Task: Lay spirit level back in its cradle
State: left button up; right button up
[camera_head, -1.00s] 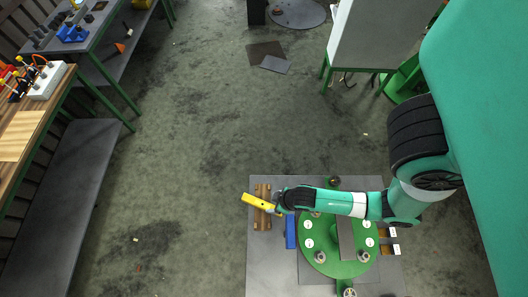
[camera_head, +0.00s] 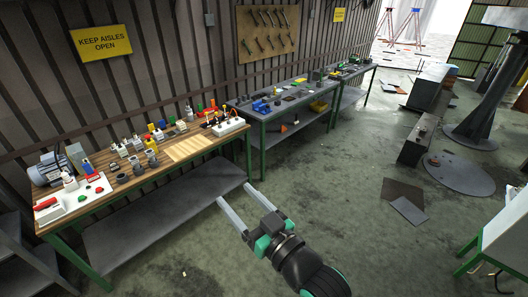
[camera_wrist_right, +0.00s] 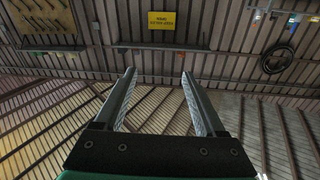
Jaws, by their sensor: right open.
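My right gripper (camera_head: 236,194) is open and empty, held out in front of the benches at the lower middle of the head view. In the right wrist view my right gripper (camera_wrist_right: 158,73) shows two long parallel fingers spread apart with nothing between them. The yellow spirit level and its wooden cradle are out of both current views, so how the level lies cannot be seen. My left gripper is not in view.
A wooden-topped workbench (camera_head: 183,148) with many small parts stands at left. A grey bench (camera_head: 290,104) with blue items stands behind it. A flat dark plate (camera_head: 402,190) lies on the floor at right. The floor between is largely clear.

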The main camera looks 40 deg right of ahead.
jog(key=s+a+r+t+y, duration=0.1)
jog(key=s+r+t, duration=0.2)
jog(key=r, duration=0.7)
jog(key=s+a+r+n+t+y, duration=0.1)
jog(key=s+r+t, duration=0.2)
jog(key=r, duration=0.8)
jog(key=s+a+r+n+t+y, duration=0.1)
jog(key=s+r, duration=0.4)
jog(key=r, duration=0.5)
jog(key=shift+s+a+r+t, duration=0.2)
jog(key=shift+a+r+t, duration=0.2)
jog(key=shift+t, duration=0.6)
